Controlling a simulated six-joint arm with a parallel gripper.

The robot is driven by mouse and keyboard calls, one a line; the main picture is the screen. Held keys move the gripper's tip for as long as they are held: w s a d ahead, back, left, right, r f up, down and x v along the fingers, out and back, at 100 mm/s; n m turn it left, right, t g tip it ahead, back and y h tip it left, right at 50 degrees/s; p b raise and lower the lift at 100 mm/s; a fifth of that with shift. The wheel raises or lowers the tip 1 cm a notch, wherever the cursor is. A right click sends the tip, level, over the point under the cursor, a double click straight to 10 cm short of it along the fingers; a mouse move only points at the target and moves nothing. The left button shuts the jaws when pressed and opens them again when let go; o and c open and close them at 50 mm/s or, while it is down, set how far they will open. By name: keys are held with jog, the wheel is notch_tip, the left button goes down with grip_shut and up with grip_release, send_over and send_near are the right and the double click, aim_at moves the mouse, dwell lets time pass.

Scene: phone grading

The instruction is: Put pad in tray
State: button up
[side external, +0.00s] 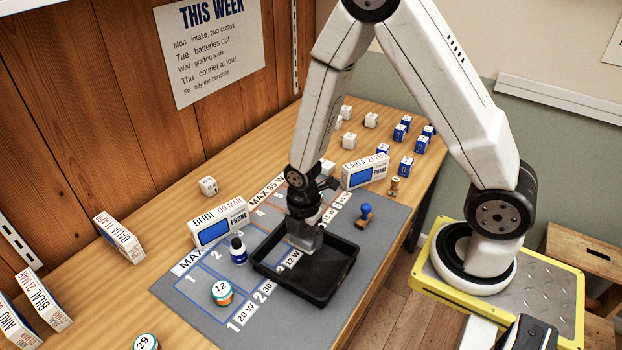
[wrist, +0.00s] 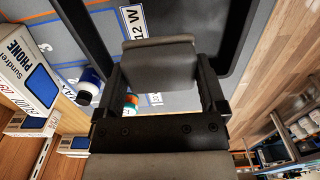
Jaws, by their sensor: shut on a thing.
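My gripper (side external: 303,213) points down over the black tray (side external: 268,268) on the grey mat. It is shut on a grey block, which I take to be the pad (side external: 305,239). In the wrist view the pad (wrist: 160,62) sits between the two black fingers. In the side external view its lower part is within the tray's outline; whether it touches the tray floor I cannot tell. In the wrist view, dark tray walls (wrist: 84,40) show on both sides. A white 12 W label (side external: 292,260) shows beside the pad; what it lies on is unclear.
The mat (side external: 185,300) has blue lines and labels. A dark blue bottle (side external: 238,252) and an orange-and-teal jar (side external: 221,292) stand left of the tray. A phone box (side external: 218,226) stands behind them. A blue stamp (side external: 364,216) is right. Several small boxes crowd the back.

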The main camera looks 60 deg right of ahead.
aim_at(304, 233)
jog(key=shift+f, duration=2)
jog(key=shift+f, duration=0.1)
jog(key=shift+f, duration=1.7)
jog(key=shift+f, duration=0.1)
jog(key=o, duration=1)
jog(key=shift+o, duration=0.2)
jog(key=shift+r, duration=6.15)
